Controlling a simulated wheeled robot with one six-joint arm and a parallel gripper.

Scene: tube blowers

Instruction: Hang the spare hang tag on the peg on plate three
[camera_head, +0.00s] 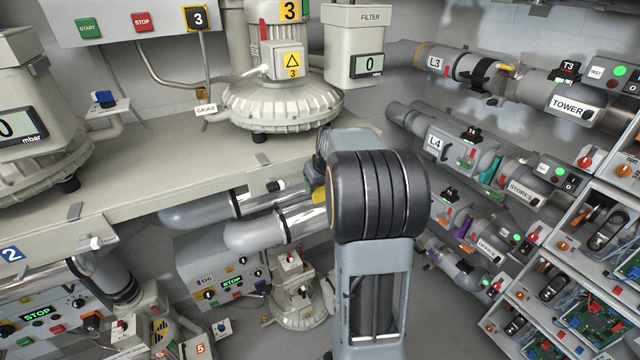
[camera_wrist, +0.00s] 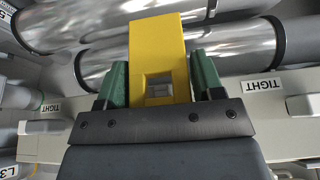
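A yellow tag (camera_wrist: 157,40) sits between the two green fingers of my gripper (camera_wrist: 158,62) in the wrist view. A black plate marked 3 (camera_head: 198,18) with a yellow border is on the grey control panel at the upper left, well away from the gripper. I cannot make out a peg on it.
A blower (camera_head: 282,100) with a yellow 3 label and a filter box (camera_head: 356,45) stand on the bench (camera_head: 170,165). Pipes (camera_head: 270,232) run below the bench; racks of electronics (camera_head: 590,320) fill the right.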

